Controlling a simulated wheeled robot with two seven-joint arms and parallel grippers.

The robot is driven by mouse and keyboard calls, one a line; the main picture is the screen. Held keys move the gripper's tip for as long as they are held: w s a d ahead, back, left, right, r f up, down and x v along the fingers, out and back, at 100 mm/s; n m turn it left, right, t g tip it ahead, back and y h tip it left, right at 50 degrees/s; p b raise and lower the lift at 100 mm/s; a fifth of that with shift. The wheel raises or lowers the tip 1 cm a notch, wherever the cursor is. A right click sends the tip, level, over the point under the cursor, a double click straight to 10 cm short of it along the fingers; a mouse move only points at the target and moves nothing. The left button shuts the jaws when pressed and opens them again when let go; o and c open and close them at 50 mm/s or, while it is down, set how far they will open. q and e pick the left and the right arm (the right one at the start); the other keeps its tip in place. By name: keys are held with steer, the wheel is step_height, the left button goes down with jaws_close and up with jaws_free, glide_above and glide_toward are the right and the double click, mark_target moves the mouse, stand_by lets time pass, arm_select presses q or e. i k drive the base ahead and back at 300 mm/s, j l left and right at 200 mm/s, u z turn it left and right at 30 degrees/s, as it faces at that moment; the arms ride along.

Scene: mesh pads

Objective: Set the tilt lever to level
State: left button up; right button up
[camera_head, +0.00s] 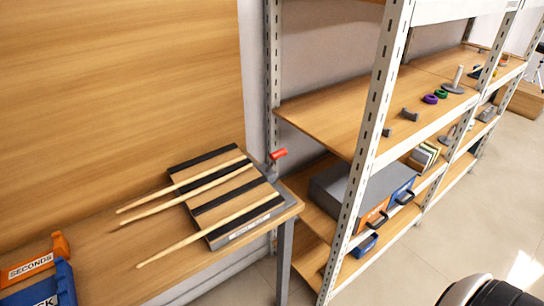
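The tilt lever, with a red handle (278,154), stands at the back right corner of a striped board (238,211) on the wooden table. The handle points up and to the right. The board has black and wood-coloured bands and a small white label on its front edge, too small to read. I cannot tell for sure whether the board is level or tilted. Several long thin wooden sticks (165,188) lie across it, their ends reaching past its left side. Neither of my grippers is in view.
At the table's (155,262) left end are an orange bin (34,262) labelled SECONDS and a blue bin (40,289), partly cut off. A metal rack with a white post (372,130) stands right of the table, holding a grey case (357,187) and small parts. The table's front middle is clear.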

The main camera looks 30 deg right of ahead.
mark_target(274, 156)
steer(key=z, duration=0.4)
steer(key=j+z, duration=0.15)
steer(key=z, duration=0.6)
steer(key=k, duration=0.05)
